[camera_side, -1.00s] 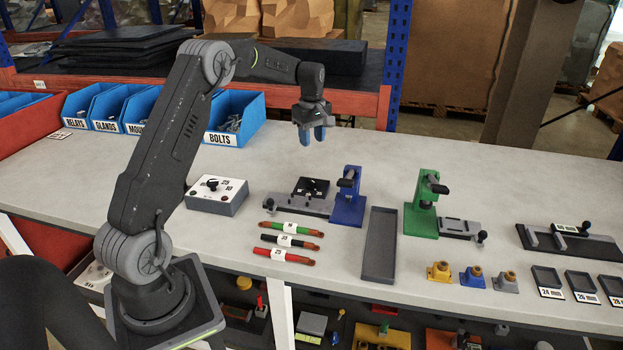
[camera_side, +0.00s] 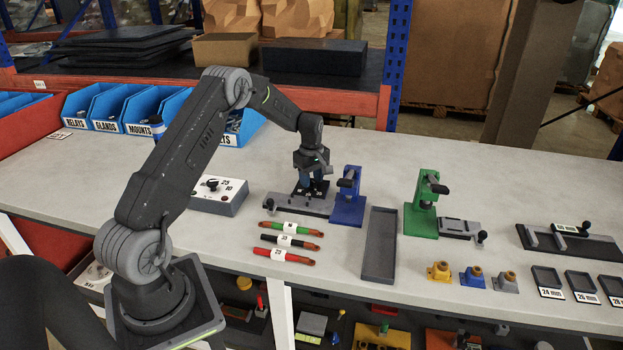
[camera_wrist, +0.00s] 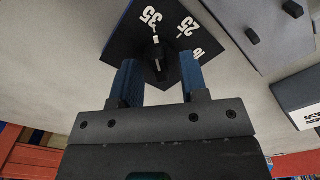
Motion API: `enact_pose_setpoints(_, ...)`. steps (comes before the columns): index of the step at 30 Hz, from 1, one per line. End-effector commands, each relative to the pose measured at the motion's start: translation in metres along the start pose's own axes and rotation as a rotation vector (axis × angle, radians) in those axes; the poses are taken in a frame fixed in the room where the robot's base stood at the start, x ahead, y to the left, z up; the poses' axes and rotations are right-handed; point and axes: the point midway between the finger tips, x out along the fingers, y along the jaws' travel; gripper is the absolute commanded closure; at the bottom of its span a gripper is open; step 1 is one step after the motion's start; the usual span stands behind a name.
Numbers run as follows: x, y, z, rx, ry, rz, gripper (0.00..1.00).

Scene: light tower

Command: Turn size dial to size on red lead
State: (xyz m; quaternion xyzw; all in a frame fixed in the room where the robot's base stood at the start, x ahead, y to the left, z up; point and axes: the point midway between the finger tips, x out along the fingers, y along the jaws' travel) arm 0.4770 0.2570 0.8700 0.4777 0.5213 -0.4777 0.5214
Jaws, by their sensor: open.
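The size dial (camera_wrist: 158,62) is a dark knob on a black plate (camera_wrist: 122,38) with white numbers that read 35, 25 and probably 16. A white mark beside the knob points roughly towards the 35. My gripper (camera_wrist: 160,74) is open, with one blue finger on each side of the knob; contact is not clear. In the side view my gripper (camera_side: 312,181) is low over the plate and hides the knob. The red lead (camera_side: 298,258) lies nearest the front of the three leads, and its white label (camera_side: 278,253) seems to read 25.
A green lead (camera_side: 270,226) and a black lead (camera_side: 270,239) lie behind the red one. A blue press (camera_side: 348,205) stands close right of the dial, then a grey tray (camera_side: 379,250). A grey box with a knob (camera_side: 220,195) sits to the left.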

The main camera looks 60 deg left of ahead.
Motion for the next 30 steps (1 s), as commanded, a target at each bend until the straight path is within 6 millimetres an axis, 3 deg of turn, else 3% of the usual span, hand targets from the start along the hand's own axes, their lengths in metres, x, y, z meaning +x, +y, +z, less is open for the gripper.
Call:
enact_pose_setpoints(9, 0.0025, -0.0001, 0.0000, 0.000, 0.000, 0.000, 0.61)
enact_pose_setpoints(21, 0.0021, -0.0001, 0.0000, 0.000, 0.000, 0.000, 0.99)
enact_pose_setpoints(30, 0.0020, 0.0000, 0.0000, 0.012, 0.000, 0.000, 1.00)
